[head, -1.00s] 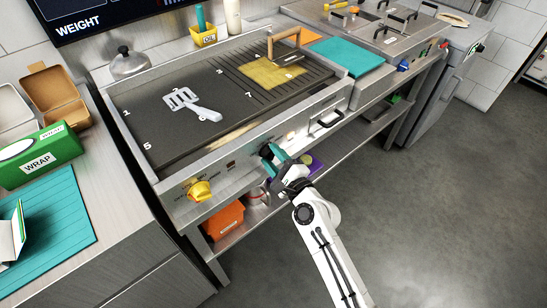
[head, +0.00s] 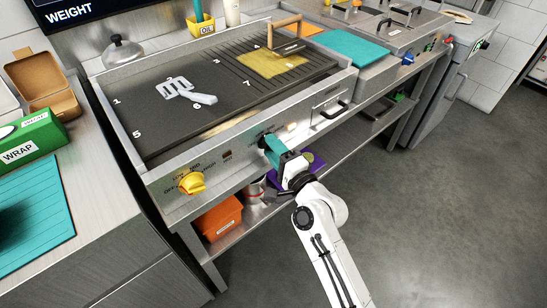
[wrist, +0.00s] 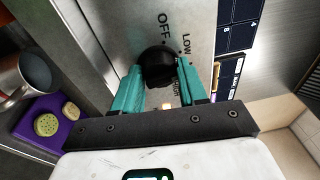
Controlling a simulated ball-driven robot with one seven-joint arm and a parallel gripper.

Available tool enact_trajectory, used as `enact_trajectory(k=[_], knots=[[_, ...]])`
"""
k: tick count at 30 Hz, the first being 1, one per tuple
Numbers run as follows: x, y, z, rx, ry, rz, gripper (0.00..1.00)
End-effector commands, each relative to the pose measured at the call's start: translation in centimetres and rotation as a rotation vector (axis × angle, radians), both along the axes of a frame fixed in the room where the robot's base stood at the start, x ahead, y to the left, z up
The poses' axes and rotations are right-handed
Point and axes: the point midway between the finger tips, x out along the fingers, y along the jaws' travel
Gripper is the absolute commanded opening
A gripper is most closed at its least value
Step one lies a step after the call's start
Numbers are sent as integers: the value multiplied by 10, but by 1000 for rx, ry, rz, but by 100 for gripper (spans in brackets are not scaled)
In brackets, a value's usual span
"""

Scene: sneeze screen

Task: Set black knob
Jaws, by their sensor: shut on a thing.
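The black knob (wrist: 158,66) is on the griddle's steel front panel, beside the printed words OFF, LOW and a partly covered HIGH. Its pointer direction cannot be made out. My gripper (wrist: 158,74) has teal fingers on either side of the knob and is shut on it. In the head view my gripper (head: 273,149) reaches the front panel from below right, and the fingers hide most of the knob.
A yellow knob (head: 191,183) is farther left on the same panel. A drawer handle (head: 334,110) is to the right. Below are an orange bin (head: 218,218) and a purple board (wrist: 52,122) on the shelf. Open floor lies to the right.

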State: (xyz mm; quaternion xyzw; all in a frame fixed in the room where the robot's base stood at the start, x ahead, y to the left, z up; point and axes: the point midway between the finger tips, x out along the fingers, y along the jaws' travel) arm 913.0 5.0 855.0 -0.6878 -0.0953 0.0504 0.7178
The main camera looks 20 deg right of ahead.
Motion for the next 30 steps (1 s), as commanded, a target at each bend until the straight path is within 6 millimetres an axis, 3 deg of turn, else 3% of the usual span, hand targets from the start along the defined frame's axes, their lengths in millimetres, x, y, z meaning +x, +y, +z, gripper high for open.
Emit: enact_trajectory(k=[1,30], knots=[[-1,1,-11,-40,-10,2,12],[1,-3,-12,-850,-269,4,12]])
